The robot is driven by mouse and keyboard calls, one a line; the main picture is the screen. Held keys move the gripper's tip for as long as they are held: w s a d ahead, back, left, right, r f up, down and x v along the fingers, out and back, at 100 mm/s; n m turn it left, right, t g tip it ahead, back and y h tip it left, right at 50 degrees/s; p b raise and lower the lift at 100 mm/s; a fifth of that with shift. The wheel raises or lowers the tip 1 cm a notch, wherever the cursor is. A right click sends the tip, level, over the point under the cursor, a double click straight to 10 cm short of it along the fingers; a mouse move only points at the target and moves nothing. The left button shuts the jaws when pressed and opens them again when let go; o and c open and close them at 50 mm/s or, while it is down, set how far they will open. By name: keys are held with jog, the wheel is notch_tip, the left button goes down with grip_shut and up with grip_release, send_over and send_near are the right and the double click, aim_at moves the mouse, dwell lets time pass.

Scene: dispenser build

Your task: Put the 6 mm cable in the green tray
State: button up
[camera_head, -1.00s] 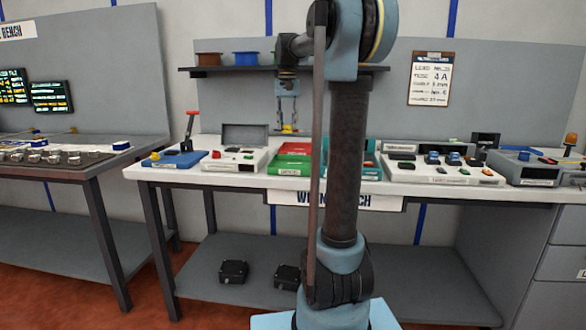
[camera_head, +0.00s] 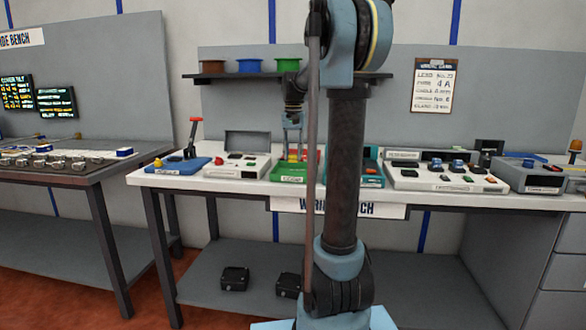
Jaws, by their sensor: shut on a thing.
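The green tray (camera_head: 289,175) sits on the white bench top near its middle, with a small label on its front. My gripper (camera_head: 294,154) points down over the tray's left part, low and close to it. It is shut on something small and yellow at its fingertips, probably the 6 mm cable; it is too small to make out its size. Red shows inside or behind the tray beside the fingers. Whether the held thing touches the tray cannot be told. My arm's column hides the bench just right of the tray.
A blue unit with a red lever (camera_head: 182,164) and a white box with raised lid (camera_head: 239,163) stand left of the tray. A teal tray (camera_head: 369,172) and a white organiser (camera_head: 441,176) stand right. Brown, blue and green spools (camera_head: 289,65) sit on the shelf above.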

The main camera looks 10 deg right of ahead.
aim_at(293, 158)
jog(key=shift+f, duration=2.5)
jog(key=o, duration=1.1)
jog(key=shift+o, duration=0.2)
notch_tip(293, 158, up, 12)
jog(key=shift+r, duration=0.1)
jog(key=s+f+n, duration=0.1)
jog(key=s+f, duration=0.3)
jog(key=s, duration=0.3)
jog(key=s+f+t, duration=0.1)
jog(key=s+f, duration=0.2)
jog(key=s, duration=0.4)
jog(key=s+f+n, duration=0.1)
jog(key=s+f, duration=0.3)
jog(key=s, duration=0.3)
jog(key=s+f+n+t, duration=0.1)
jog(key=s+f, duration=1.3)
jog(key=f, duration=0.3)
jog(key=shift+s+d+f+n, duration=0.25)
jog(key=shift+d+f+n, duration=0.1)
jog(key=shift+f+n, duration=0.05)
